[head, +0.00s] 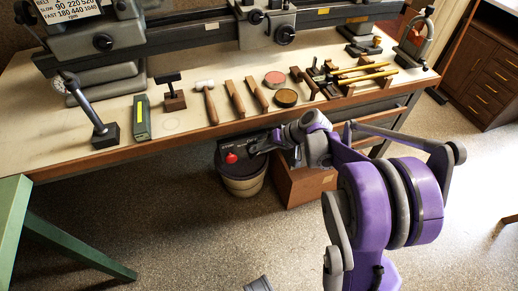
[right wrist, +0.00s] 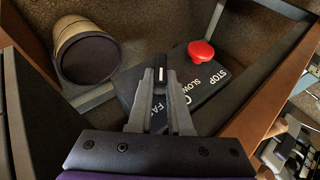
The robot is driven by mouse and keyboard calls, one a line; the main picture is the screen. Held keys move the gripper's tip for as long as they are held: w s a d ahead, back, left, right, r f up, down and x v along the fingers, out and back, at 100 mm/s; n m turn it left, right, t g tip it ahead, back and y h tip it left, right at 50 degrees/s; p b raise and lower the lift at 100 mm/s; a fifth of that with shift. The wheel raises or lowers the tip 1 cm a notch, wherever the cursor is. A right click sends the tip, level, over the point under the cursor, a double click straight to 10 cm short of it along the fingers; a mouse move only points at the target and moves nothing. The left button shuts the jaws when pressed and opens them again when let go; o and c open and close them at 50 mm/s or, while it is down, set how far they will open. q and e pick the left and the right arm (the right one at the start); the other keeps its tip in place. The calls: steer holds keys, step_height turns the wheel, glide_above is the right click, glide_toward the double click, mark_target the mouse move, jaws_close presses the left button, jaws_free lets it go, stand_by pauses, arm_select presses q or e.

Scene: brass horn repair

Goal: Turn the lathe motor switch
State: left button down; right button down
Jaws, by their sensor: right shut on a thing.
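The lathe motor switch is a dark box (head: 234,148) under the front edge of the bench, with a red button (head: 231,158). In the right wrist view its black panel (right wrist: 204,94) carries the words STOP, SLOW and FAST, partly covered by my fingers, with the red button (right wrist: 201,52) beside STOP. My right gripper (right wrist: 160,80) is shut on the switch knob (right wrist: 161,74), a dark piece with a white mark. In the head view my right gripper (head: 257,146) reaches the box from the right. My left gripper is not in view.
A bucket (head: 243,182) stands below the switch, beside a wooden box (head: 300,184). A green table (head: 14,215) is at left. The floor in front is open.

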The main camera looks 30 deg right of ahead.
steer(key=c, duration=0.8)
jaws_free()
steer(key=shift+c, duration=0.2)
arm_select(q)
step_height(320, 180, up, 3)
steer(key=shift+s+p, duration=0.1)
steer(key=shift+p, duration=1.15)
arm_select(e)
steer(key=v, duration=1)
steer(key=shift+s+d+r, duration=0.15)
steer(key=shift+s+r, duration=0.1)
steer(key=s+a+f+n+g+h, duration=0.1)
steer(key=s+a+f+n+h, duration=0.15)
steer(key=s+a, duration=0.65)
steer(key=s+a+f+n+g+h, duration=0.15)
steer(key=s+a+h, duration=0.25)
steer(key=s+a, duration=0.45)
arm_select(q)
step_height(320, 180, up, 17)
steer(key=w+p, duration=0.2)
steer(key=p, duration=1.3)
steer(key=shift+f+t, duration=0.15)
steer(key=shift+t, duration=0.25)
arm_select(e)
step_height(320, 180, up, 16)
steer(key=w+t, duration=0.1)
